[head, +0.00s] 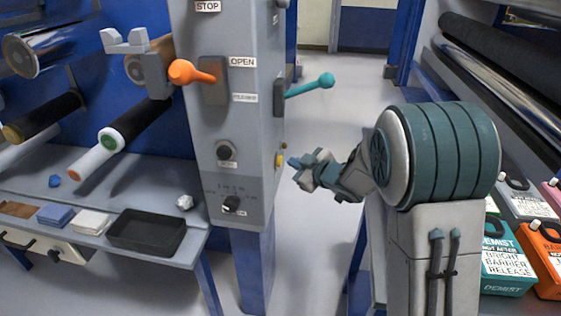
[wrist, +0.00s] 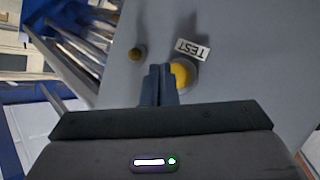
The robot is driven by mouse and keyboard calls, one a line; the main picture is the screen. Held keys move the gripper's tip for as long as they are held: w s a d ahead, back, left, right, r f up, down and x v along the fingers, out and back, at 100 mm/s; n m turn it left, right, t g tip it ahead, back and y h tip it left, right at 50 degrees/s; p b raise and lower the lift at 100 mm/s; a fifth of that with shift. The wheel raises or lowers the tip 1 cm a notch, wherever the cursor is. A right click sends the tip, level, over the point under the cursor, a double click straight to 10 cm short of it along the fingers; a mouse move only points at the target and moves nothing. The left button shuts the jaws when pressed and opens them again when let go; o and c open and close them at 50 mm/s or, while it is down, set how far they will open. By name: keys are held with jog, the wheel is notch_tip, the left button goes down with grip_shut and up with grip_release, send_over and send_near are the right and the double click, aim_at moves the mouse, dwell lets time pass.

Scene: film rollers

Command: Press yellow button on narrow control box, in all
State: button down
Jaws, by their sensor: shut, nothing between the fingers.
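The narrow control box (head: 229,120) is a tall grey box in the middle of the head view, standing on a blue post. Its yellow button (head: 278,159) shows on the narrow right side face. In the wrist view the yellow button (wrist: 181,74) is round, in a grey ring, beside a white TEST label (wrist: 193,49). My gripper (head: 292,162) is shut and empty, just right of that side face. In the wrist view its fingertips (wrist: 160,70) overlap the left part of the button. I cannot tell whether they touch it.
A teal-knobbed lever (head: 326,81) sticks out from the same side face above my gripper. An orange-knobbed lever (head: 181,72) is on the front. A small brass knob (wrist: 136,54) sits left of the button. Bottles (head: 508,262) stand at right. Open floor lies behind.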

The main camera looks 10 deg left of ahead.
jog(key=shift+a, duration=0.15)
jog(key=shift+a, duration=0.3)
jog(key=shift+a, duration=0.5)
dwell(0.8)
jog(key=shift+d, duration=0.9)
jog(key=shift+s+d+p, duration=0.1)
jog(key=shift+d+p, duration=0.45)
jog(key=shift+d, duration=1.95)
